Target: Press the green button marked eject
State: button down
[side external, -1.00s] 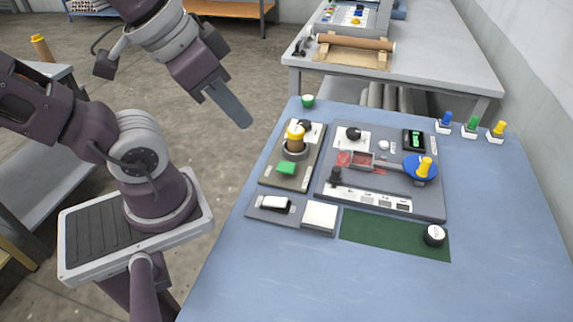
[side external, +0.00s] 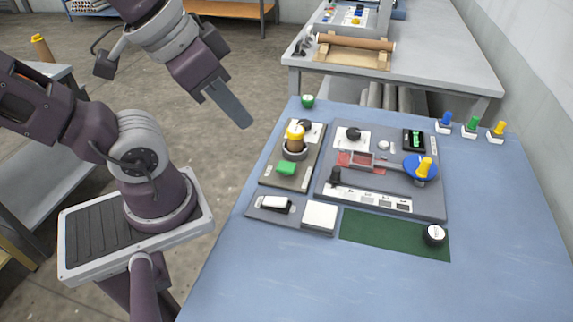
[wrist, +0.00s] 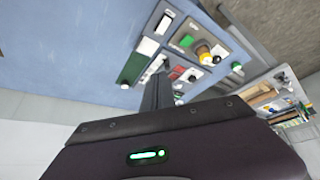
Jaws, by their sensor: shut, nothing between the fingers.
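A second green thing, a round cap (side external: 307,101), stands at the table's back left corner, and a green knob (side external: 472,121) stands at the back right. My gripper (side external: 245,123) is shut and empty, in the air left of the panels and clear of every button. Its fingers also show in the wrist view (wrist: 157,92).
A larger grey panel (side external: 325,195) with a blue disc, yellow knob (side external: 425,166) and small green display (side external: 414,140) lies to the right. The blue table's front is clear.

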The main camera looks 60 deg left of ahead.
jog(key=w+a+f+m+t+y, duration=0.15)
jog(key=w+a+m, duration=0.25)
jog(key=w+a, duration=0.4)
jog(key=w+a+f+m+t+y, duration=0.15)
jog(key=w+a+m, duration=0.25)
jog(key=w+a, duration=0.45)
jog(key=m+g+h, duration=0.2)
jog(key=m+h, duration=0.7)
send_over(282, 166)
notch_tip(282, 166, down, 10)
jog(key=r, duration=0.1)
jog(key=shift+f, duration=0.25)
jog(key=shift+t, duration=0.3)
jog(key=shift+f, duration=4.4)
